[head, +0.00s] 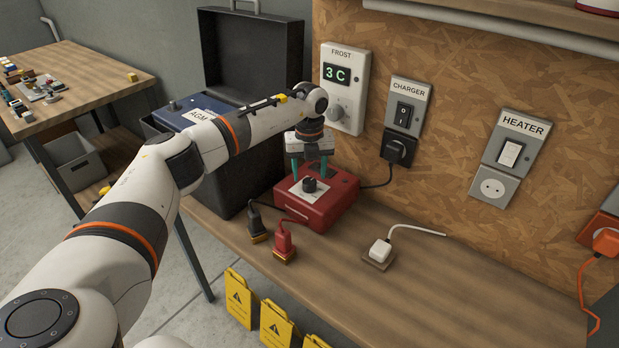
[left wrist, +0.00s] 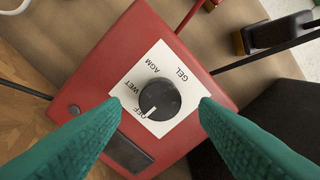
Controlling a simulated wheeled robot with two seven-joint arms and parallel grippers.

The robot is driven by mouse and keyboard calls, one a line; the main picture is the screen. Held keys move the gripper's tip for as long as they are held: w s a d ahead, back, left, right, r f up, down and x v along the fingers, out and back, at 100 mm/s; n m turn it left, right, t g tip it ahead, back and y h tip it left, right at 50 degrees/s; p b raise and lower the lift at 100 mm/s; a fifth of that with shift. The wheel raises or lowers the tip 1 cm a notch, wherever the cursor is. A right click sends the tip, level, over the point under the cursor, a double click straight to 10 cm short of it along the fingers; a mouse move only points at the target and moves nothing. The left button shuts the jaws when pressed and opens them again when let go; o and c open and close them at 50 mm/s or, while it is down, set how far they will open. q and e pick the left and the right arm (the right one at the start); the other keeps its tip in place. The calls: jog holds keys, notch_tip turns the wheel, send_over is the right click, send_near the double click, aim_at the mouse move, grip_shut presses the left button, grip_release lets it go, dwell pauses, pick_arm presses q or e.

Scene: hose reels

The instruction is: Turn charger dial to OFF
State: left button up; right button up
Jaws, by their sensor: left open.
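The red charger (head: 333,203) sits on the wooden bench with a black dial (head: 309,185) on its white label plate. In the left wrist view the dial (left wrist: 160,98) is near the middle, ringed by the words OFF, WET, AGM and GEL. Its white pointer line aims to the lower left, at or close to OFF. My left gripper (head: 309,174) is above the charger, pointing down. Its green fingers are open, one on each side of the dial in the wrist view (left wrist: 160,105), with visible gaps. My right gripper is out of view.
Black and red clamps (head: 284,243) lie left of the charger. A wall switch labelled CHARGER (head: 408,108) and a FROST box (head: 344,85) are behind. An open dark case (head: 253,50) stands at the left.

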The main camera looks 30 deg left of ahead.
aim_at(309, 181)
pick_arm(q)
notch_tip(309, 181, up, 10)
jog(key=b, duration=0.1)
jog(key=shift+f+b, duration=0.15)
jog(key=shift+b, duration=0.25)
jog(key=shift+s+f, duration=0.1)
